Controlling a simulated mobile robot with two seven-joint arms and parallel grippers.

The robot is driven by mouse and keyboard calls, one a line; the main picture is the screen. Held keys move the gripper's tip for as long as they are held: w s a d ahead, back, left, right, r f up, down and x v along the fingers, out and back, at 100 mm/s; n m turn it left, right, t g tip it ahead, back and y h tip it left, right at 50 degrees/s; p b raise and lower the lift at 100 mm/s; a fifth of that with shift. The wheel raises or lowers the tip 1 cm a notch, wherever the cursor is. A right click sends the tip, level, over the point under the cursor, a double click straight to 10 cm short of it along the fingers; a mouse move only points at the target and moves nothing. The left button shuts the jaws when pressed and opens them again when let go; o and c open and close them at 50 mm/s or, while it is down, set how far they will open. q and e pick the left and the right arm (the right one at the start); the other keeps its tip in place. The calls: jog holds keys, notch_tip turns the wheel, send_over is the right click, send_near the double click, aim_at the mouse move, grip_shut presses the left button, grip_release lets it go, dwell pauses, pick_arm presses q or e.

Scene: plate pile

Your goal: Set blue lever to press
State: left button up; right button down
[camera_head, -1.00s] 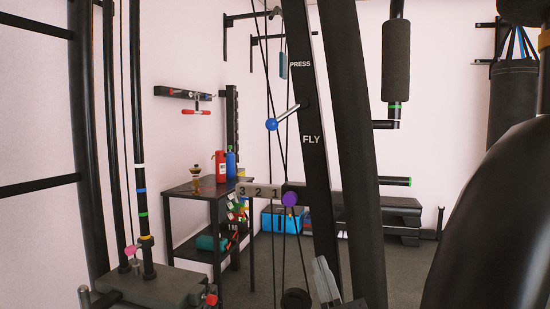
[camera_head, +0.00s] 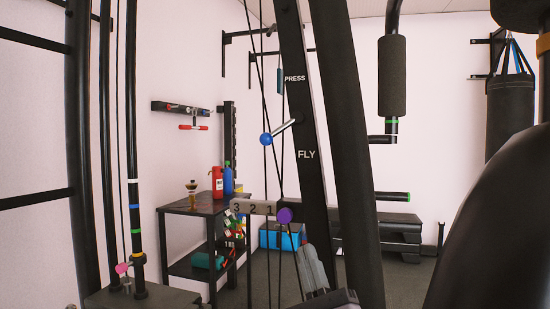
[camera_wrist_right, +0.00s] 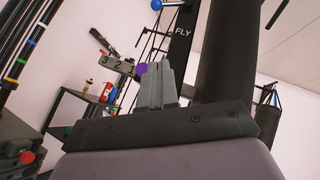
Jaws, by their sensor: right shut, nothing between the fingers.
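The blue lever (camera_head: 266,139) is a blue ball on a thin silver rod, which joins a black slanted post (camera_head: 318,182). The ball points down and left. It sits between the white PRESS label (camera_head: 294,78) above and the white FLY label (camera_head: 307,154) below. The ball also shows at the top of the right wrist view (camera_wrist_right: 156,5). My right gripper (camera_head: 311,264) is well below the lever, low in front of the post. Its grey fingers (camera_wrist_right: 160,80) are together and empty. My left gripper is not in view.
A purple knob (camera_head: 284,215) and a numbered grey bar (camera_head: 252,207) lie between my right gripper and the lever. Cables hang beside the post. A black table (camera_head: 193,208) with red and blue bottles stands behind. A padded roller (camera_head: 392,76) hangs right.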

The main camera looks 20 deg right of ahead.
jog(key=p, duration=0.1)
send_near(281, 129)
jog(key=w+f, duration=0.3)
jog(key=w, duration=0.1)
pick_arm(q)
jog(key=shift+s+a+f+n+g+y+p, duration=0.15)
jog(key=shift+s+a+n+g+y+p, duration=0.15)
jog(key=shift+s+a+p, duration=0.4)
pick_arm(e)
jog(key=r, duration=0.1)
jog(key=w+a+r, duration=0.1)
jog(key=w+r, duration=0.1)
jog(key=r, duration=0.1)
jog(key=shift+a, duration=0.3)
pick_arm(q)
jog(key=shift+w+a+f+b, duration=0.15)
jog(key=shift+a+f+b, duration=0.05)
jog(key=shift+b, duration=0.1)
pick_arm(e)
jog(key=shift+h, duration=0.3)
